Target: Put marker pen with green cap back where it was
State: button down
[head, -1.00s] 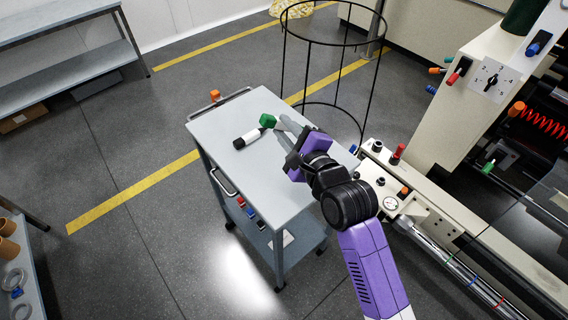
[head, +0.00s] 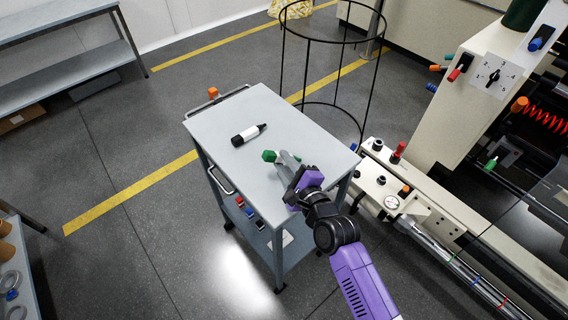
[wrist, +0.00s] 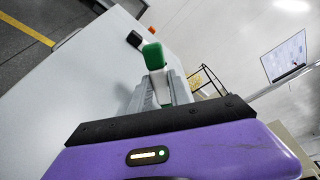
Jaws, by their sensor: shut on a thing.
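The marker pen with the green cap shows in the wrist view (wrist: 153,60), with its green end standing out past my fingers and a white part between them. My gripper (head: 287,161) is shut on this pen. I cannot tell whether the pen touches the cart top. A second marker (head: 248,135), white with black ends, lies on the cart top, up and left of my gripper, apart from it.
A beige machine (head: 470,80) with knobs and levers stands close on the right of the cart. A black wire hoop frame (head: 283,75) stands behind the cart. The left and front parts of the cart top are clear. Small coloured items lie on the lower shelf.

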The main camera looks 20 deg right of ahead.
jog(key=c, duration=1.6)
grip_release()
jog(key=shift+f, duration=0.15)
jog(key=shift+c, duration=0.2)
jog(key=o, duration=0.4)
